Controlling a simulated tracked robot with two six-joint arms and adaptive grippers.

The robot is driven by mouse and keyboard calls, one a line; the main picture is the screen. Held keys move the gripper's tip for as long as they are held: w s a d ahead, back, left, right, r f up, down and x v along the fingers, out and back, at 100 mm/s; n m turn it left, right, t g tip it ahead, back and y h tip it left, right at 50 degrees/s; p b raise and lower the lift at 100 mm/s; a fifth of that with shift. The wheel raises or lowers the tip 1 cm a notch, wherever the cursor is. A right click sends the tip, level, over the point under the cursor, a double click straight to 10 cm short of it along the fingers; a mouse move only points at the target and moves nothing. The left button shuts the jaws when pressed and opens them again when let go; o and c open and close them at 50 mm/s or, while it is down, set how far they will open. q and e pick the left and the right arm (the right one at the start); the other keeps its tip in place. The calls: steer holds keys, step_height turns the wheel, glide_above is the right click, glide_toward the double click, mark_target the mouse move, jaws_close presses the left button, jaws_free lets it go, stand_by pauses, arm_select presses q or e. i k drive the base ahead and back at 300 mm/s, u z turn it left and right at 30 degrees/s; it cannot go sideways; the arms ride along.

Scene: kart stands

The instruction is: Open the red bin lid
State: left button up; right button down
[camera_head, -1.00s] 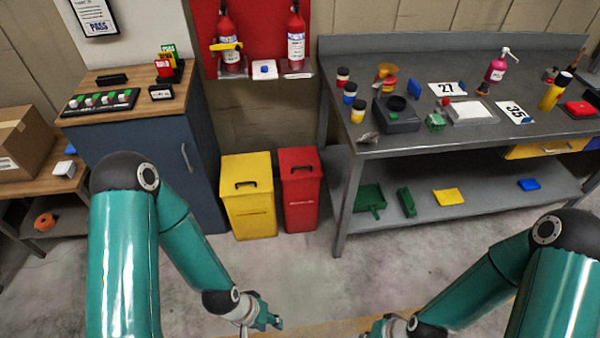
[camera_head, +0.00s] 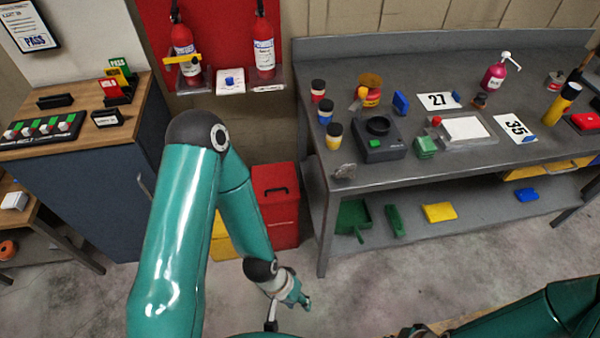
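The red bin (camera_head: 284,226) stands on the floor just left of the grey workbench. Its red lid (camera_head: 274,186) is shut and has a dark handle (camera_head: 276,190) on top. My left arm crosses in front of the bin's left side. My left gripper (camera_head: 300,300) is low, in front of the bin and apart from it. It is small in the view, and I cannot tell whether its fingers are open. My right arm comes in at the lower right; its gripper is at or below the bottom edge and its fingers do not show.
A yellow bin (camera_head: 222,238) is left of the red one, mostly hidden by my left arm. A blue cabinet (camera_head: 85,190) stands further left. The grey workbench (camera_head: 335,185) with tools and bottles is on the right. Bare concrete floor (camera_head: 370,285) lies in front.

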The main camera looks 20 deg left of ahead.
mark_target(276, 182)
steer(key=u, duration=0.1)
steer(key=i, duration=0.95)
steer(key=u, duration=0.5)
